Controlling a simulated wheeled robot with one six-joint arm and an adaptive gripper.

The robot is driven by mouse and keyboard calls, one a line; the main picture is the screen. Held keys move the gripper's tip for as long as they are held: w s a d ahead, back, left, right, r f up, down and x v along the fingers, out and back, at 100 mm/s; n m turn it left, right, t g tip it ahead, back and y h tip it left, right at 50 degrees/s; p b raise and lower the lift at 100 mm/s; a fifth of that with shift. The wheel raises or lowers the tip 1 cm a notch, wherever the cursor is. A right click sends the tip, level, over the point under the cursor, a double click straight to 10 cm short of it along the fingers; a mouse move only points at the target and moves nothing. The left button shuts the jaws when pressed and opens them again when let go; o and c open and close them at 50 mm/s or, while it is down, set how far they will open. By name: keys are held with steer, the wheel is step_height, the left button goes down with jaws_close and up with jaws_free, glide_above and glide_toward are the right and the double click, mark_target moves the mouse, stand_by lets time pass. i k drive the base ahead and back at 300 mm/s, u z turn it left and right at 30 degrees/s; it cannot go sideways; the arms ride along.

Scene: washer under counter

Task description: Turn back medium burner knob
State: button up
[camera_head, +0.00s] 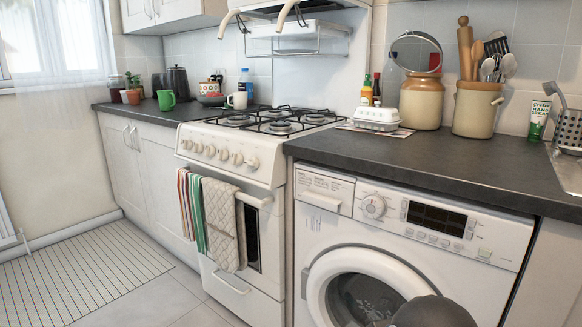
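The white gas stove (270,160) stands between the counters, left of the washer. A row of several cream knobs (223,155) runs along its front panel. I cannot tell which knob belongs to the medium burner, and the knobs are too small to read their turned angle. The hob (281,127) has black pan supports over several burners, with no flame visible and no pans on it. My gripper is not in view. A dark rounded shape at the bottom edge may be part of my arm, and it covers part of the washer door.
Towels and an oven mitt (224,225) hang on the oven handle below the knobs. The washer (400,240) is under the right counter (450,165), which holds jars and utensils. Grill handles (286,14) jut out above the hob. Floor is clear at left around a striped mat (80,275).

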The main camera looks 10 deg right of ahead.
mark_target(253, 162)
steer(key=u, duration=0.25)
steer(key=k, duration=0.2)
steer(key=u, duration=0.35)
steer(key=i, duration=0.8)
steer(key=u, duration=0.75)
